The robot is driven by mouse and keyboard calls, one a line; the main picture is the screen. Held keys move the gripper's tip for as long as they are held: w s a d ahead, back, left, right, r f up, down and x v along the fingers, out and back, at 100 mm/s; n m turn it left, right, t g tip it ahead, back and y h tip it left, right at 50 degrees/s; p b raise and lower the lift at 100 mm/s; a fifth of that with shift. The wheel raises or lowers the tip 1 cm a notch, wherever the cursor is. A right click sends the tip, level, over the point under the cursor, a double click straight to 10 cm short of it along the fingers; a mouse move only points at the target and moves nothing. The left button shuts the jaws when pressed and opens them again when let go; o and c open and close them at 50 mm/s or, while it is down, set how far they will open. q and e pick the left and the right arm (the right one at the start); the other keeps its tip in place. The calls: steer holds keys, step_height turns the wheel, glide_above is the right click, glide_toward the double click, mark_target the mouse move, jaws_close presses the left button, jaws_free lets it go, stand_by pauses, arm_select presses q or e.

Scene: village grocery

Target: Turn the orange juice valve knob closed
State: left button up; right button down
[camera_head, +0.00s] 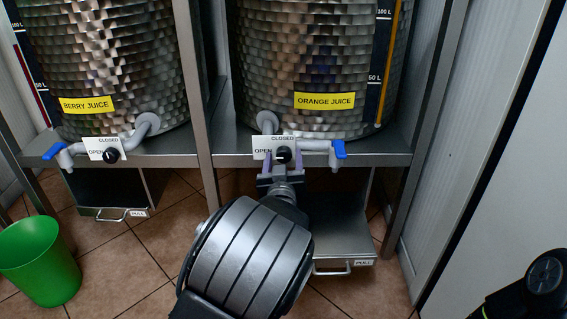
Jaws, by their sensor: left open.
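The orange juice tank (310,60) stands on the right with a yellow ORANGE JUICE label. Its grey pipe (312,146) runs along the shelf edge to a blue spout handle (339,150). A black valve knob (283,155) sits on the pipe in front of a white plate (263,147) marked CLOSED and OPEN. My left gripper (281,165) is right below and around the knob, with its fingers open on both sides. Whether the fingers touch the knob cannot be told. My right gripper is not in view; a dark part of mine shows at the lower right.
The berry juice tank (105,60) stands left with its own black knob (112,155) and blue handle (53,151). A metal post (197,90) separates the tanks. A pull-out tray (340,235) is below my gripper. A green bin (40,262) stands at lower left.

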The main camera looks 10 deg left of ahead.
arm_select(q)
jaws_close()
stand_by(0.8)
